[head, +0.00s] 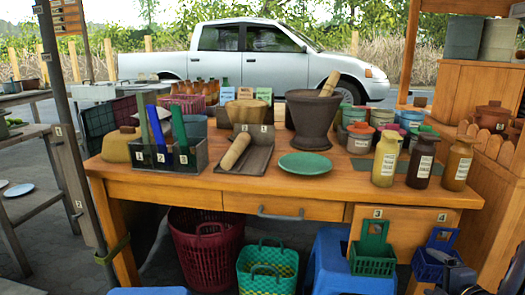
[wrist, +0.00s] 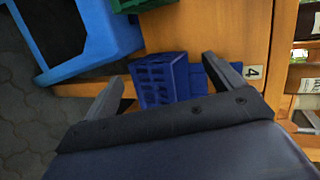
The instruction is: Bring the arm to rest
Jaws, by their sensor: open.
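My gripper (wrist: 164,68) shows in the wrist view with its two dark fingers spread wide apart and nothing held between them. A small blue basket (wrist: 160,82) lies beyond the fingers, in the gap between them; I cannot tell how close it is. In the head view the same blue basket (head: 428,268) hangs low on the table's right front, near the label 4. Dark parts of my arm show at the bottom right corner of the head view, partly covering that basket.
The wooden table (head: 240,194) carries a mortar (head: 308,122), a green plate (head: 305,164) and several jars. A green basket (head: 372,262) hangs beside the blue one. A blue stool (head: 330,262) and woven baskets stand below. A wooden cabinet (head: 480,90) is at the right.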

